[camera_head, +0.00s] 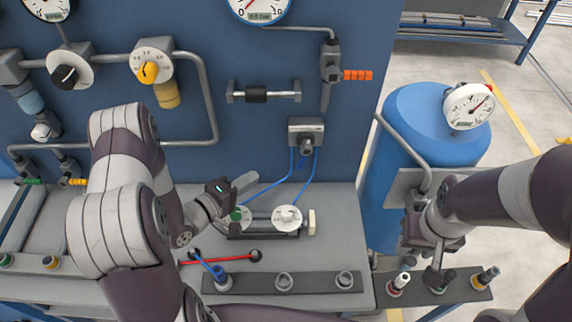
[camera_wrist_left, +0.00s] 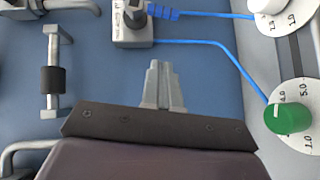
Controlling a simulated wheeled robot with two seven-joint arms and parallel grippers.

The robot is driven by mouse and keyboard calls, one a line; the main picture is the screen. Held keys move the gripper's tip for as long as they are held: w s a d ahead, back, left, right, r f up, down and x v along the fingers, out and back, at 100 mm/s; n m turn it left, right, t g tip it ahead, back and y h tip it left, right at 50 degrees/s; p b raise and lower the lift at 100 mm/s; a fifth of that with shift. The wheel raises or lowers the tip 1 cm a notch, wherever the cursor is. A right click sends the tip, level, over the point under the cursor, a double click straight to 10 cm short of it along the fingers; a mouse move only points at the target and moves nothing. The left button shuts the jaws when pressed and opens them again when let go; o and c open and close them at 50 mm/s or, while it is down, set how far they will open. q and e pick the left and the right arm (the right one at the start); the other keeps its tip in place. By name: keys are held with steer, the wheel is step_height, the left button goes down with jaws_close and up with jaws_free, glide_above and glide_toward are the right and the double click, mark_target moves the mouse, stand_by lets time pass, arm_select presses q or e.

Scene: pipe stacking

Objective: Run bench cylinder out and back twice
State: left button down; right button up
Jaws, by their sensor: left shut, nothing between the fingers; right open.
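The bench cylinder (camera_head: 262,235) lies on the grey bench, with a green-knobbed dial (camera_head: 237,215) and a white-knobbed dial (camera_head: 288,217) over it. A pale end block (camera_head: 311,222) is at its right end. Two blue tubes lead up to a grey valve (camera_head: 306,133) with a dark lever on the blue panel. The left wrist view shows the valve (camera_wrist_left: 132,35) and the green knob (camera_wrist_left: 287,118). My left gripper (camera_head: 246,182) is shut and empty, above the cylinder and below the valve, touching neither. My right gripper (camera_head: 434,246) is open over the right-hand fittings strip, its fingertips partly unclear.
A blue tank (camera_head: 420,120) with a gauge stands right of the panel. Dark strips with fittings (camera_head: 284,282) line the bench front. A red-handled rod (camera_head: 232,257) lies before the cylinder. Pipes and a yellow-knob regulator (camera_head: 149,70) occupy the panel's left.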

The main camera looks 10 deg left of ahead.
mark_target(304, 157)
arm_select(q)
steer(key=w+d+f+p, duration=0.2)
steer(key=w+d+p, duration=0.1)
steer(key=w+d, duration=0.4)
steer(key=shift+w+d, duration=0.3)
steer(key=shift+d, duration=0.45)
